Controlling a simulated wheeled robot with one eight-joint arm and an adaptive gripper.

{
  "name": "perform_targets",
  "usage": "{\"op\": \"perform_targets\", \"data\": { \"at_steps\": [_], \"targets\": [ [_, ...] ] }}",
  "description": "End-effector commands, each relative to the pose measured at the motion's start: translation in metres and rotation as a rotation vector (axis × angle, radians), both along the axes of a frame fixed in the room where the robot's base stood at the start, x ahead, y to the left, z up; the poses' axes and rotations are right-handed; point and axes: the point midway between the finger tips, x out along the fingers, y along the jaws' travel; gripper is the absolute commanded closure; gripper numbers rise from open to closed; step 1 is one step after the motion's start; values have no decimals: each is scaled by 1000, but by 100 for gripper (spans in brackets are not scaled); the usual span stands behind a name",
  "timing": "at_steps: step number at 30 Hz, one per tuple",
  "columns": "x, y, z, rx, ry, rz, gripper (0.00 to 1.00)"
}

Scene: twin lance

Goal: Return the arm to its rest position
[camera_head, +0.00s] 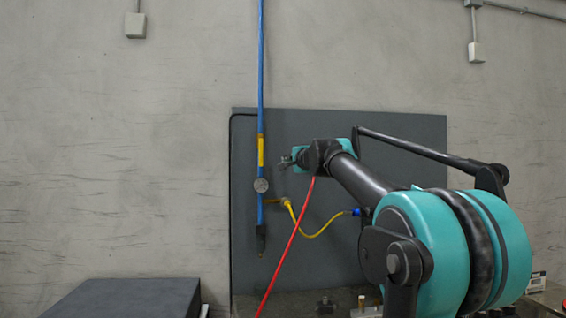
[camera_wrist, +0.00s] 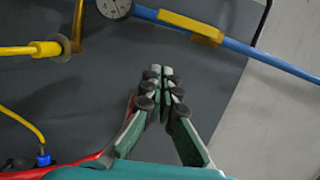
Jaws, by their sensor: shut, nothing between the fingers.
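My arm (camera_head: 365,183) reaches out toward the dark grey panel, its teal and black links extended. My gripper (camera_head: 286,162) is at the far end of the arm, just right of the blue pipe in the head view. In the wrist view my gripper (camera_wrist: 164,72) has its fingertips together with nothing between them. It appears apart from the pipe and the yellow hose.
A blue vertical pipe (camera_head: 261,70) carries a yellow sleeve (camera_head: 260,150) and a round gauge (camera_head: 261,185). A yellow hose (camera_head: 318,235) curves to a blue fitting (camera_head: 357,212). A red line (camera_head: 286,250) hangs below my wrist. A dark box (camera_head: 125,298) stands lower left.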

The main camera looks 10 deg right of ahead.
Motion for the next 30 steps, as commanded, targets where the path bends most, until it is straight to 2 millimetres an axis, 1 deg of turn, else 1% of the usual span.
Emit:
{"op": "perform_targets", "data": {
  "at_steps": [3,6,19,21,23,26,27,29,30],
  "targets": [
    [-8,-2,0,0,0,0,100],
    [-10,-3,0,0,0,0,100],
    [-10,-2,0,0,0,1,100],
    [-11,0,-5,-11,1,9,100],
    [-14,5,-17,-42,5,27,100],
    [-23,20,-56,-135,19,88,100],
    [-29,27,-77,-185,30,120,100],
    [-40,38,-114,-269,50,171,100],
    [-49,44,-141,-325,66,206,100]
  ]
}}
